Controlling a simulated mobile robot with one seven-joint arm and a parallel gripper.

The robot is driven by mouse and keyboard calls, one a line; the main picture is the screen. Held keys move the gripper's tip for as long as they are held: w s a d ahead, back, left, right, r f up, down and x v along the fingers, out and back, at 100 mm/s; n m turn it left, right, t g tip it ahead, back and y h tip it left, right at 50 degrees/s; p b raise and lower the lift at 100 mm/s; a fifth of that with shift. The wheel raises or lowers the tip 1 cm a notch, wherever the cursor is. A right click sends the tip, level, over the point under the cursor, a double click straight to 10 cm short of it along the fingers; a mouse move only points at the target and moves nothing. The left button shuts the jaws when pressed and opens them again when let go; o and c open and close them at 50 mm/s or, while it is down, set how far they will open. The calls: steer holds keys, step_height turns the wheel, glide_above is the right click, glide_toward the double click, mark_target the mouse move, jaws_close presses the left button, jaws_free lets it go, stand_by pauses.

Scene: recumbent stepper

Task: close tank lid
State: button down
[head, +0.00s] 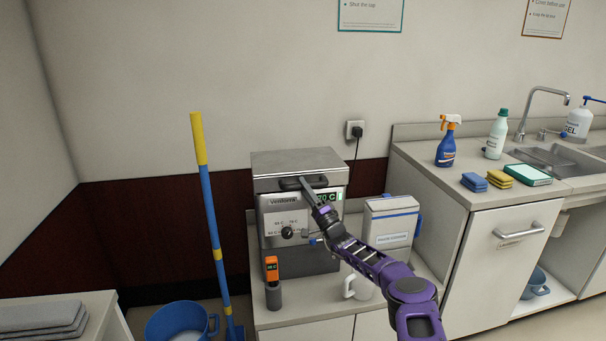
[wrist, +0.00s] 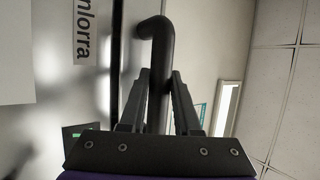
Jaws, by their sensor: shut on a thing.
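The tank (head: 285,225) is a steel box on the low counter, with a dial and a green display on its front. Its grey metal lid (head: 297,162) lies flat on top, and I see no gap under it in the head view. A black bar handle (head: 290,184) runs along the lid's front edge; it also shows in the wrist view (wrist: 156,45). My gripper (head: 306,184) is at this handle. In the wrist view its two fingers (wrist: 158,85) are on both sides of the bar, shut on it. My fingers hide part of the handle.
An orange-topped device (head: 272,280) stands before the tank. A white mug (head: 360,288) and a white container (head: 391,222) are on the right, near my arm. A blue-yellow pole (head: 210,210) and blue bucket (head: 178,322) stand left. The sink counter (head: 425,165) rises at right.

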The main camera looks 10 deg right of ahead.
steer(key=shift+a+f, duration=0.1)
steer(key=shift+f, duration=0.3)
steer(key=c, duration=1)
jaws_free()
steer(key=shift+w, duration=0.1)
steer(key=shift+o, duration=0.4)
steer(key=shift+w+f, duration=0.1)
steer(key=shift+s+d+f, duration=0.1)
steer(key=shift+s+d, duration=0.1)
steer(key=shift+s, duration=0.15)
steer(key=p+v, duration=0.2)
steer(key=v, duration=1.4)
steer(key=shift+f, duration=0.3)
